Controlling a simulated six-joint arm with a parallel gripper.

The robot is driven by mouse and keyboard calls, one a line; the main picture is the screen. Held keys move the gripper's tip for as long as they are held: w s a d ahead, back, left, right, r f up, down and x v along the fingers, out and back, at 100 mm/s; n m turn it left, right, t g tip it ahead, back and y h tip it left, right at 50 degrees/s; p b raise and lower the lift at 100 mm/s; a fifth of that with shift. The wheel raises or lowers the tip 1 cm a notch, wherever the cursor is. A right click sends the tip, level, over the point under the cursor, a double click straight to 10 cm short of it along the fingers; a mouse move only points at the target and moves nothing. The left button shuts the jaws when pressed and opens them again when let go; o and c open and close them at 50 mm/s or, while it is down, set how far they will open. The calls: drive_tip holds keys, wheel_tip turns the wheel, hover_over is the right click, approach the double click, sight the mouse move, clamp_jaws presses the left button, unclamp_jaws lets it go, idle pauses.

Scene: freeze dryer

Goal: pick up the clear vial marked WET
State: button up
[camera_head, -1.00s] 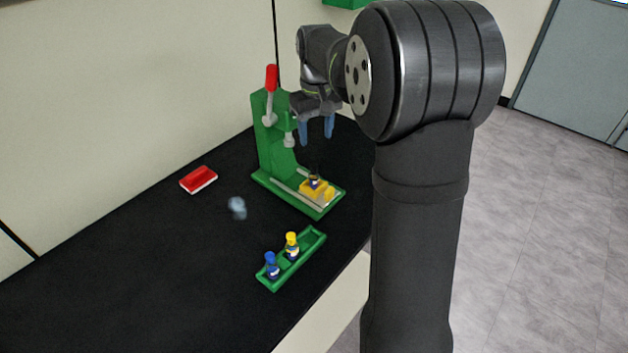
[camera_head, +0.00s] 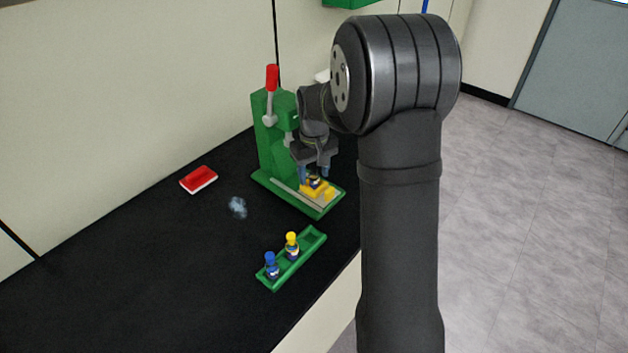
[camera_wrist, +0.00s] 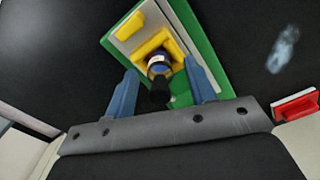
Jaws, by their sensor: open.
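A small vial (camera_head: 314,183) with a dark cap stands in the yellow holder (camera_head: 329,190) on the base of the green press (camera_head: 270,140). In the wrist view the vial (camera_wrist: 159,66) shows a white and blue band, and its black cap points toward my gripper. No WET marking can be read. My gripper (camera_head: 314,172) is open just above the holder. In the wrist view its two blue fingers (camera_wrist: 160,72) stand on either side of the vial with gaps between. The vial's lower part is hidden by the holder.
A green rack (camera_head: 277,284) in front holds a blue-capped vial (camera_head: 271,265) and a yellow-capped vial (camera_head: 292,246). A red and white block (camera_head: 198,180) and a pale smudge (camera_head: 238,207) are left of the press. The press's red-handled lever (camera_head: 271,80) stands upright.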

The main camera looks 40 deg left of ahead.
drive_tip(key=shift+c, duration=0.2)
drive_tip(key=c, duration=1)
drive_tip(key=shift+r, duration=0.1)
